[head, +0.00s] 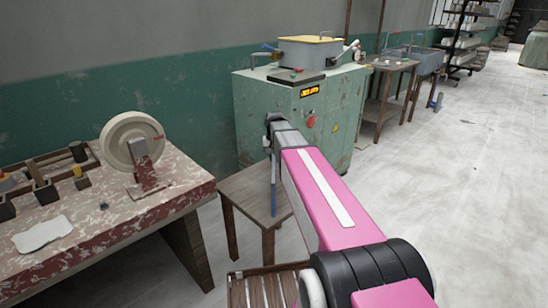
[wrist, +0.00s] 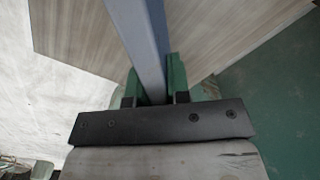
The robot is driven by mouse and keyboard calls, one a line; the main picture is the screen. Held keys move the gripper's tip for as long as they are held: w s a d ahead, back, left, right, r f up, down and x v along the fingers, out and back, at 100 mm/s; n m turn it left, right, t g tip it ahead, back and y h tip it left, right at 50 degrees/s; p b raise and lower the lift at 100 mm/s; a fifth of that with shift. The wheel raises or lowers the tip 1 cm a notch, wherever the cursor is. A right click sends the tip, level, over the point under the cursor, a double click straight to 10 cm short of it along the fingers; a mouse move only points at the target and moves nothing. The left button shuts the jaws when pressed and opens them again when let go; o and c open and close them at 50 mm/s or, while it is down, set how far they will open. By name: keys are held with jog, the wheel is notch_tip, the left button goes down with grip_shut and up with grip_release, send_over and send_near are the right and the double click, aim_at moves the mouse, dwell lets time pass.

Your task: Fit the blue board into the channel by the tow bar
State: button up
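The blue board (head: 273,185) hangs upright below my gripper (head: 271,138) in the head view, in front of the small wooden table. In the wrist view the blue board (wrist: 147,40) runs between the two green fingers of my gripper (wrist: 154,88), which are shut on it. I cannot tell whether the board's lower end touches the table. I cannot make out the tow bar or its channel in either view.
The small wooden table (head: 240,194) stands beside a green cabinet (head: 322,125). A slatted wooden thing (head: 262,292) is low at the front, partly behind my arm. A red workbench (head: 110,228) with a wheel (head: 118,138) is at left. Floor at right is clear.

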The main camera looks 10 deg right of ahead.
jog(key=o, duration=0.3)
jog(key=shift+o, duration=0.2)
jog(key=shift+r, duration=0.15)
notch_tip(320, 180, up, 11)
jog(key=shift+r, duration=0.2)
jog(key=shift+o, duration=0.5)
jog(key=shift+r, duration=0.2)
jog(key=shift+w+f, duration=0.15)
jog(key=shift+f, duration=0.8)
notch_tip(320, 180, down, 10)
jog(key=shift+f, duration=0.2)
